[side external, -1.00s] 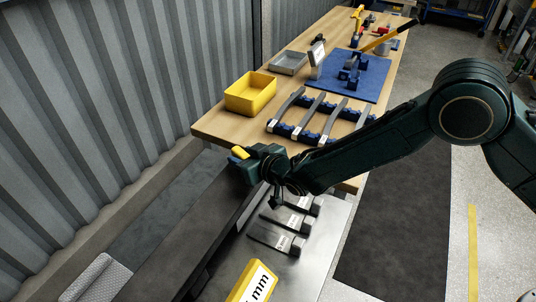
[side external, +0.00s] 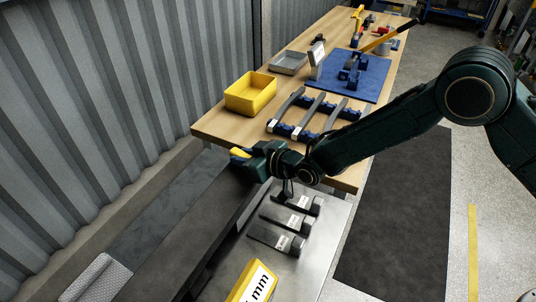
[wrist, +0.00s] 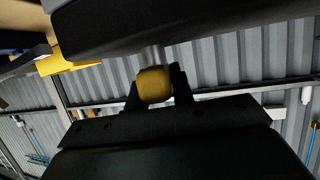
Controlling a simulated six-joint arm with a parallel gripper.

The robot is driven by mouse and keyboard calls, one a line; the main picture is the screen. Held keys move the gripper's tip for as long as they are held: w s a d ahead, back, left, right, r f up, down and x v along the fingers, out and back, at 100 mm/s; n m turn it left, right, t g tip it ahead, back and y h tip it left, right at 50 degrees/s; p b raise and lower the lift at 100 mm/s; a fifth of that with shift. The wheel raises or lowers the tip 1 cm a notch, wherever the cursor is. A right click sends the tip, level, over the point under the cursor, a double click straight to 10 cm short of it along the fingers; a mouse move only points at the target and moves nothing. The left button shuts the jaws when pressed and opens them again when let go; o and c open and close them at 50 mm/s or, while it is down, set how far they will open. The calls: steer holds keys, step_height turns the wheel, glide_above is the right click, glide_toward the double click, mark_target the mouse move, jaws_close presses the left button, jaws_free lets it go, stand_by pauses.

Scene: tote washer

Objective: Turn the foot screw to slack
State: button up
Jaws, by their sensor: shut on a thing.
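In the wrist view a rounded yellow knob (wrist: 154,86), which I take for the foot screw, hangs on a short metal shank (wrist: 153,55) below a dark body (wrist: 200,22). My gripper (wrist: 158,92) is shut on this knob, with one dark finger on each side of it. In the side view my gripper (side external: 258,161) is at the near left corner of the wooden bench, and its fingertips are hard to make out. A small yellow piece (side external: 240,153) shows at its end; I cannot tell whether it is the knob.
The wooden bench (side external: 215,129) carries a yellow bin (side external: 250,93), a grey tray (side external: 288,62), a rack of grey bars (side external: 318,118) and a blue mat (side external: 372,88). Labelled dark blocks (side external: 277,238) lie on a metal surface below my arm. A corrugated wall stands at left.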

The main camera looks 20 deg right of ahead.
steer(key=shift+n+g+y, duration=0.8)
steer(key=shift+n+y, duration=0.2)
steer(key=shift+n, duration=0.1)
steer(key=o, duration=1)
steer(key=shift+s+d+r, duration=0.1)
steer(key=shift+v, duration=6.8)
